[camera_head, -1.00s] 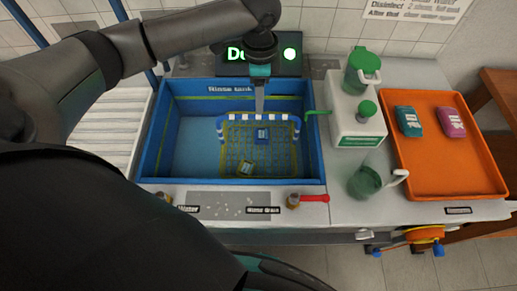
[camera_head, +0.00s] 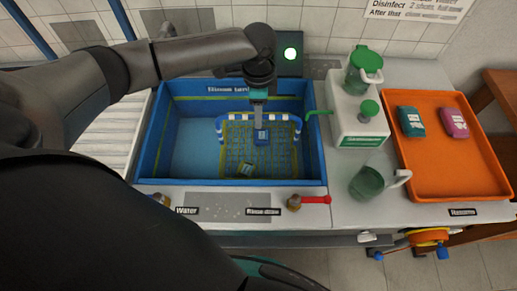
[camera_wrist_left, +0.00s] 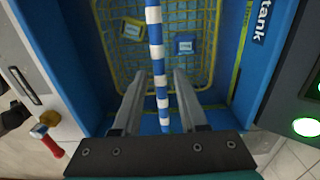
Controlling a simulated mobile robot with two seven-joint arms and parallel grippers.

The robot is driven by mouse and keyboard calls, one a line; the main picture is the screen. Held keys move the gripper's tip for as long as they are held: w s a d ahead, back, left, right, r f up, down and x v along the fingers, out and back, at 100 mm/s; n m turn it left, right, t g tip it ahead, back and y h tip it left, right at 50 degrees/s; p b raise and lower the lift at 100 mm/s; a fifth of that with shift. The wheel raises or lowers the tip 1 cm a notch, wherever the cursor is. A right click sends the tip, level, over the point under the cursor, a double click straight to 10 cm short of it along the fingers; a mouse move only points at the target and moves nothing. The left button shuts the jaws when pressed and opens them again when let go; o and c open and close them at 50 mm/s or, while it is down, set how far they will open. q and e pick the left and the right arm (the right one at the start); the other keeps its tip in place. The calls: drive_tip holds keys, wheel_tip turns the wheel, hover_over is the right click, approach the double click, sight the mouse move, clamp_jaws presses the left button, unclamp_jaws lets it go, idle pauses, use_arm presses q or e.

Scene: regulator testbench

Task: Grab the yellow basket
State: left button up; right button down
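The yellow wire basket (camera_head: 281,160) sits in the blue rinse tank (camera_head: 315,165). Its blue-and-white striped handle (camera_head: 285,117) arches over it. A blue packet (camera_head: 261,136) and a yellowish packet (camera_head: 245,169) lie inside. In the left wrist view the handle (camera_wrist_left: 155,52) runs between the fingers of my left gripper (camera_wrist_left: 160,75), with one finger on each side and visible gaps. My left gripper also shows from above at the handle's middle in the head view (camera_head: 259,116). It is open. Whether a finger touches the handle cannot be told. My right gripper is not in view.
An orange tray (camera_head: 455,172) holds two packets. A red-handled valve (camera_head: 308,200) is at the tank's front.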

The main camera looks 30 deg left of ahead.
use_arm(q)
clamp_jaws()
idle(1.0)
drive_tip(key=shift+w+r, duration=0.1)
drive_tip(key=shift+r, duration=0.05)
